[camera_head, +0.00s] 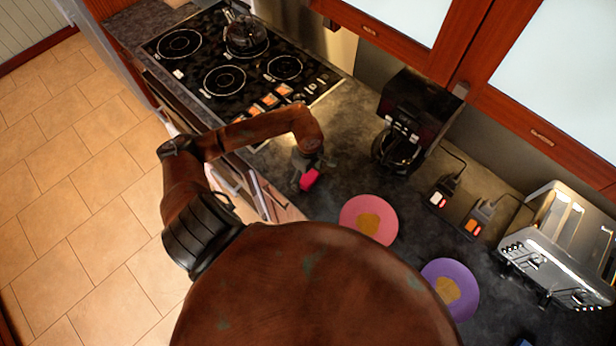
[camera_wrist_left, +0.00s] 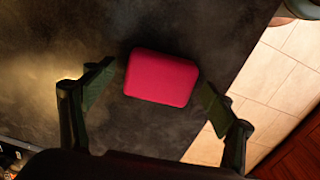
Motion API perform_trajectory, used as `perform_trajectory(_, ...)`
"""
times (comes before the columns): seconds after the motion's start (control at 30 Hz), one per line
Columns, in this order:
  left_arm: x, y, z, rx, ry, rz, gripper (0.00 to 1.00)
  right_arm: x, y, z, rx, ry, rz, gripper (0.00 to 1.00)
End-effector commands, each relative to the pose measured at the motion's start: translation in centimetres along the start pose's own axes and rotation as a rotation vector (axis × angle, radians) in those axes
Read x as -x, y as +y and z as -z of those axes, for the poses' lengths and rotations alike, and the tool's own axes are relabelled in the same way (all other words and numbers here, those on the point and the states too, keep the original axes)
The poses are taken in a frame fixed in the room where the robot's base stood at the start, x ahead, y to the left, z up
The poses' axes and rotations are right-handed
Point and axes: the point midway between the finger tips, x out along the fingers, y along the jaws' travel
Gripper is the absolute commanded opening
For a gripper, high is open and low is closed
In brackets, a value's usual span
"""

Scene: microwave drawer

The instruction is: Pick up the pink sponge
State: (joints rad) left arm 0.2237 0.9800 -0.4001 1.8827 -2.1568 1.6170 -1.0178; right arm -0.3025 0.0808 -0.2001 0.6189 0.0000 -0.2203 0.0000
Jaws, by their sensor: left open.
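The pink sponge (camera_head: 310,179) is a small block lying on the dark countertop near its front edge. In the left wrist view the sponge (camera_wrist_left: 161,77) shows as a rounded rectangle ahead of and between the two fingers. My left gripper (camera_head: 305,172) is above the sponge in the head view and hides part of it. In the wrist view the left gripper (camera_wrist_left: 155,90) has its fingers spread on either side of the sponge, with a gap at each side. It holds nothing. My right gripper is in neither view.
A pink plate (camera_head: 368,204) and a purple plate (camera_head: 463,272), each with a tan item on it, lie to the right. A coffee maker (camera_head: 412,120) and a toaster (camera_head: 565,240) stand behind. A stove (camera_head: 225,75) with a glass kettle (camera_head: 245,35) is at the back left.

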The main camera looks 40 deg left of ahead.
Motion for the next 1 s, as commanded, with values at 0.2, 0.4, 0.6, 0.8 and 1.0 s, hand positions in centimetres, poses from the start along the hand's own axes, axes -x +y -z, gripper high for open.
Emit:
perform_trajectory(0.2, -0.54, 0.03, -0.06, -0.001, 0.000, -0.001, 0.78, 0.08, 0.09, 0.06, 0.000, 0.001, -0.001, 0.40)
perform_trajectory(0.4, -0.52, 0.03, -0.06, -0.001, 0.000, -0.001, 0.70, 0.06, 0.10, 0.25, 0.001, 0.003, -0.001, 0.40)
perform_trajectory(0.6, -0.49, 0.03, -0.06, -0.001, 0.000, -0.001, 0.56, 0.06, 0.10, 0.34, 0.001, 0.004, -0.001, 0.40)
perform_trajectory(0.8, -0.48, 0.03, -0.06, -0.001, 0.000, -0.001, 0.45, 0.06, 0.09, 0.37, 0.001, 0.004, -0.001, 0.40)
perform_trajectory(1.0, -0.44, 0.05, -0.05, -0.001, 0.000, -0.001, 0.45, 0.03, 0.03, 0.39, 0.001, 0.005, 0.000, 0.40)
